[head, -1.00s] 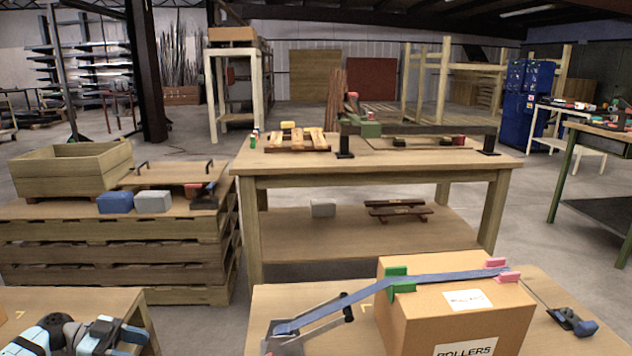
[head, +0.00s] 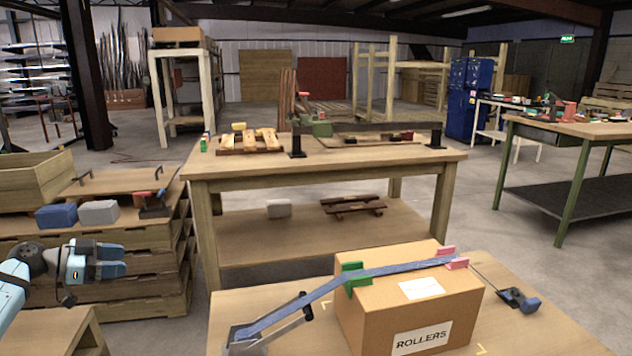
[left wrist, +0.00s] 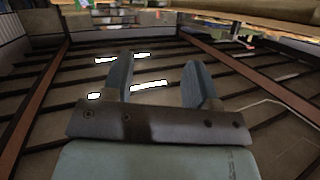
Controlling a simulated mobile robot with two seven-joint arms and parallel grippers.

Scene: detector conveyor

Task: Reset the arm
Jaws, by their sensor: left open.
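My left arm comes in from the left edge in the head view, and its gripper (head: 112,262) hangs in the air in front of the pallet stack. The left wrist view shows its two blue fingers (left wrist: 158,82) apart with nothing between them. That view looks up past the fingers toward the dark ceiling beams and lights. My right gripper is not in view.
A cardboard box (head: 395,311) marked ROLLERS stands on the front table (head: 232,309), with a blue strap (head: 330,293) across green and pink blocks. A wooden workbench (head: 330,165) stands behind. Blue and grey blocks lie on the pallet stack (head: 150,265) at left.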

